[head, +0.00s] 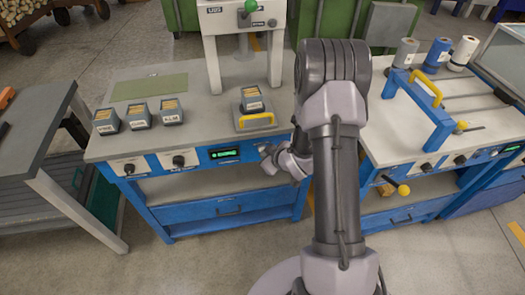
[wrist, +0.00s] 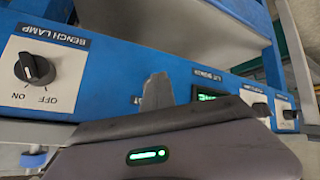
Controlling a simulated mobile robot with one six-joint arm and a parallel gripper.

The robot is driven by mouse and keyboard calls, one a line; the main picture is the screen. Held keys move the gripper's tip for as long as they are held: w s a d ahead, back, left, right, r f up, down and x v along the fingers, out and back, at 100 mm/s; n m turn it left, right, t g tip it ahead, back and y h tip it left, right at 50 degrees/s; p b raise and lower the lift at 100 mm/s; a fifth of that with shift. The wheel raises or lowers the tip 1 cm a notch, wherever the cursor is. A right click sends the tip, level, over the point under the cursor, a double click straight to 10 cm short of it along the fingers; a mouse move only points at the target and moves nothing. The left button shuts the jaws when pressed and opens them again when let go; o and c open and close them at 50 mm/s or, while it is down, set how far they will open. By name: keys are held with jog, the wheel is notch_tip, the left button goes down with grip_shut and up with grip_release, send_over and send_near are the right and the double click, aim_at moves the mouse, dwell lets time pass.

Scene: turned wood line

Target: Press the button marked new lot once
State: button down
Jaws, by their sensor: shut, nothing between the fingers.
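My gripper (head: 267,150) is at the blue front panel of the middle bench, just right of the green-lit display (head: 224,153). Its fingers are closed together and hold nothing. In the wrist view the closed finger (wrist: 158,90) points at the blue panel between the bench lamp knob (wrist: 35,69) and the display (wrist: 208,97). The new lot button itself is not visible; the finger and gripper body hide that part of the panel. I cannot tell whether the finger touches anything.
Two knobs (head: 129,168) (head: 178,160) sit on the panel left of the display. The right bench carries a blue frame (head: 425,115).

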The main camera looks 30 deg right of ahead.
jog(key=shift+s+a, duration=0.15)
jog(key=shift+s, duration=0.45)
jog(key=s+b, duration=0.1)
jog(key=s, duration=0.1)
jog(key=s+a+b, duration=0.1)
jog(key=s, duration=0.1)
jog(key=shift+s+a, duration=0.2)
jog(key=shift+s, duration=0.2)
dwell(0.4)
